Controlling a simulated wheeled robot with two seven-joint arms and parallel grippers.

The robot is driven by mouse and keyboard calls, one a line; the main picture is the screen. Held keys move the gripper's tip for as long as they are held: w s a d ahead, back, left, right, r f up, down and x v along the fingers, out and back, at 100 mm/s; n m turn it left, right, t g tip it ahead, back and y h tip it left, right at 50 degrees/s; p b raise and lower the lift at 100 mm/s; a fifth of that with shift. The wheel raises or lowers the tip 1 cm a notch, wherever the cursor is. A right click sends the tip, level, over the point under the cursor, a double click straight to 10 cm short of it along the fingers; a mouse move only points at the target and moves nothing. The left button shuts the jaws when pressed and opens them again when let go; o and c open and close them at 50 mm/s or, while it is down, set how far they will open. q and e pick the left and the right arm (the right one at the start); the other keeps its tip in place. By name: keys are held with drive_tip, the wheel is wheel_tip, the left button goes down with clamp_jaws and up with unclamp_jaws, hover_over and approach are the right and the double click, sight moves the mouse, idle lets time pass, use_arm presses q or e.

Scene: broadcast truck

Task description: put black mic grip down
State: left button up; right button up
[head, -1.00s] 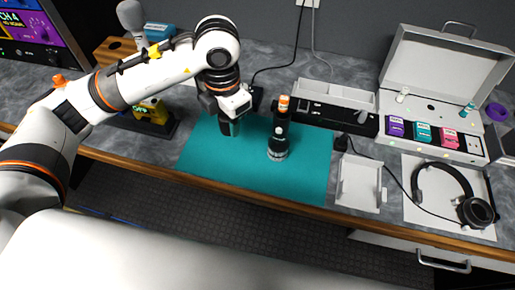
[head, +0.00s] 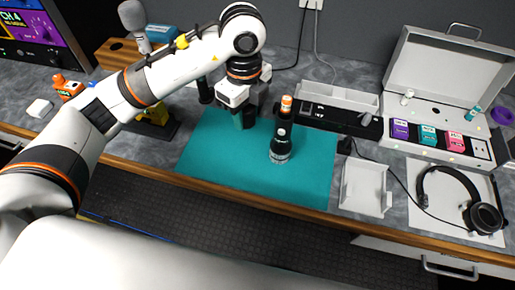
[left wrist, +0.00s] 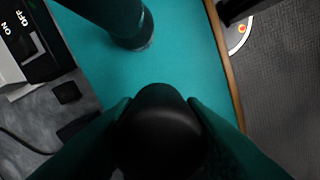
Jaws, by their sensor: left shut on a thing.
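My left gripper (head: 247,118) is over the back part of the teal mat (head: 215,160), pointing down. In the left wrist view its fingers (left wrist: 160,125) are shut on the black mic grip (left wrist: 160,120), a dark rounded piece. In the head view the grip is mostly hidden by the gripper, and I cannot tell whether it touches the mat. My right gripper is not in view.
A black switch strip (head: 335,119) and white tray (head: 340,95) lie behind the mat. A small white tray (head: 364,188), headphones (head: 450,190) and an open white case (head: 440,80) are at right. The mat's front and left are clear, up to the wooden counter edge (head: 250,204).

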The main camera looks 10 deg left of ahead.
sight(248, 149)
use_arm(q)
wheel_tip(248, 149, down, 10)
drive_tip(key=shift+r+p, duration=0.1)
drive_tip(key=shift+p, duration=0.35)
drive_tip(key=shift+f+b, duration=0.4)
drive_tip(key=shift+f, duration=0.05)
drive_tip(key=o, duration=1.1)
drive_tip(key=shift+r, duration=0.15)
drive_tip(key=shift+r+p, duration=0.3)
drive_tip(key=shift+p, duration=0.1)
wheel_tip(248, 149, up, 11)
drive_tip(key=shift+w+f+b, duration=0.1)
drive_tip(key=shift+w+b, duration=0.05)
drive_tip(key=shift+b, duration=0.35)
drive_tip(key=shift+r, duration=0.65)
